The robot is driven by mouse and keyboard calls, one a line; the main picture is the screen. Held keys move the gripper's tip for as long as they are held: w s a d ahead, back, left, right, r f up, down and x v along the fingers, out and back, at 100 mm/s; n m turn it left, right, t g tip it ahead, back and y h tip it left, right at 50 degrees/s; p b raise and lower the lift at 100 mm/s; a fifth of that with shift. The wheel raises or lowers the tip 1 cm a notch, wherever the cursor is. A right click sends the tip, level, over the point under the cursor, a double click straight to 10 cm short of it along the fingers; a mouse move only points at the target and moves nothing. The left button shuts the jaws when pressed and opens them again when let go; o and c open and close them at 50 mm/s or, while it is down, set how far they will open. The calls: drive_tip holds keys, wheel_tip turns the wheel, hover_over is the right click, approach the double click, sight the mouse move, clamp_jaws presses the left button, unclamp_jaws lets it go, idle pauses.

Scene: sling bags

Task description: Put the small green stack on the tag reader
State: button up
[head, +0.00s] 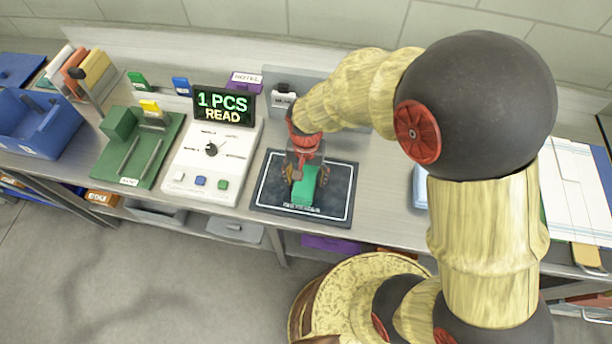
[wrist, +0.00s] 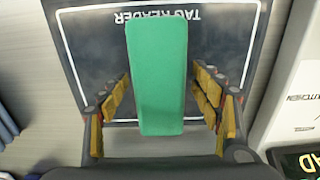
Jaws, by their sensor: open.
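The small green stack (head: 305,186) rests on the dark tag reader pad (head: 334,205), inside its white outline. My gripper (head: 303,178) is over the pad around the stack. In the wrist view my gripper (wrist: 160,105) is open, with a gap between each finger and the stack's sides. The stack's underside is hidden.
Left of the pad stands a white console (head: 212,160) with a display (head: 223,105) reading "1 PCS READ". Further left are a green tray (head: 165,150) holding a green block (head: 118,122), and a blue bin (head: 40,122). White sheets (head: 575,185) lie at the right.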

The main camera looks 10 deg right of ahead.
wheel_tip(320, 180, up, 12)
drive_tip(key=p, duration=0.3)
wheel_tip(320, 180, up, 11)
drive_tip(key=n+t, duration=0.1)
drive_tip(key=t, duration=0.1)
hover_over(306, 175)
drive_tip(key=s+d, duration=0.3)
drive_tip(key=d, duration=0.3)
drive_tip(key=s+d+r+n+t, duration=0.3)
drive_tip(key=s+d+r, duration=0.3)
drive_tip(key=s, duration=0.3)
drive_tip(key=shift+r+t+b, duration=0.3)
drive_tip(key=shift+r, duration=0.45)
wheel_tip(306, 175, down, 3)
drive_tip(key=b, duration=0.3)
drive_tip(key=shift+f, duration=0.15)
